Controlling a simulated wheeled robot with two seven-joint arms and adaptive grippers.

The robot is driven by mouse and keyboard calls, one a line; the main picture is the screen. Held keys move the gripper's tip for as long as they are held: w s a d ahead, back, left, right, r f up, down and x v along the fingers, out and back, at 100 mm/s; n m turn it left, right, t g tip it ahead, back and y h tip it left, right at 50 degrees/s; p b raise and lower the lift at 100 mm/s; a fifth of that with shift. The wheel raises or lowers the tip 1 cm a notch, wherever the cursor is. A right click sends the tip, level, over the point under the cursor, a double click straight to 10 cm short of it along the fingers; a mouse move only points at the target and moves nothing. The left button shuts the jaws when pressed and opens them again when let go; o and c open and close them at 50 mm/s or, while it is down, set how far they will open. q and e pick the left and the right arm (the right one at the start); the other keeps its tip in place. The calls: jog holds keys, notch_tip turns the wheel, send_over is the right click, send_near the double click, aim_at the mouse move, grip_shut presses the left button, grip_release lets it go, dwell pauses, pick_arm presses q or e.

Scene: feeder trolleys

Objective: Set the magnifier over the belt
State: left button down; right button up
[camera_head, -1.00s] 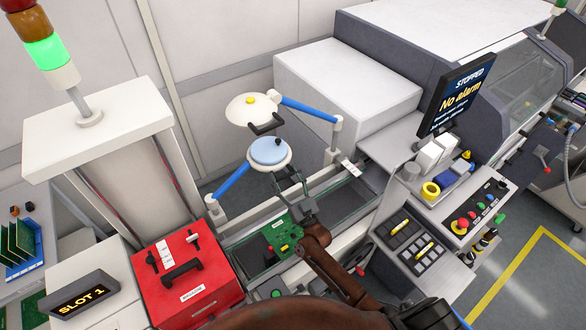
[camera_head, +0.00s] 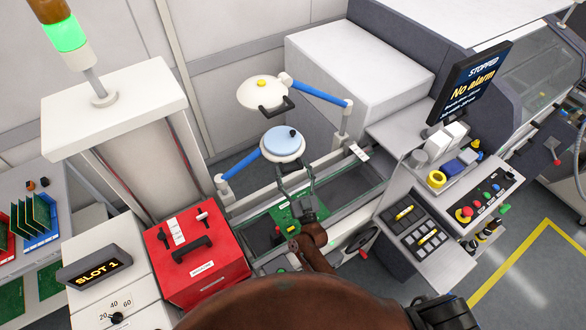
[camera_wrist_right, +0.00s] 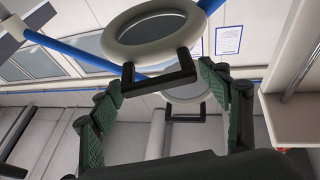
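The magnifier (camera_head: 283,143) is a round blue lens in a white ring on a blue arm. It hangs above the near side of the conveyor belt (camera_head: 352,186). My right gripper (camera_head: 295,181) is just in front of and below the ring in the head view. In the right wrist view, the near white ring (camera_wrist_right: 112,42) and its black handle (camera_wrist_right: 160,72) show beyond the green-padded fingers of my right gripper (camera_wrist_right: 160,92). The fingers are spread, with the handle between their lines; contact cannot be told. My left gripper is out of view.
A white lamp-like head (camera_head: 263,92) with a yellow knob and black handle hangs behind the magnifier on another blue arm. A green circuit board (camera_head: 284,214) lies on the belt below my gripper. A red box (camera_head: 205,270) stands left, a control panel (camera_head: 478,205) right.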

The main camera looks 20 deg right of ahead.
jog(key=shift+o, duration=0.5)
jog(key=shift+r, duration=0.1)
jog(key=v, duration=1.2)
jog(key=shift+c, duration=0.5)
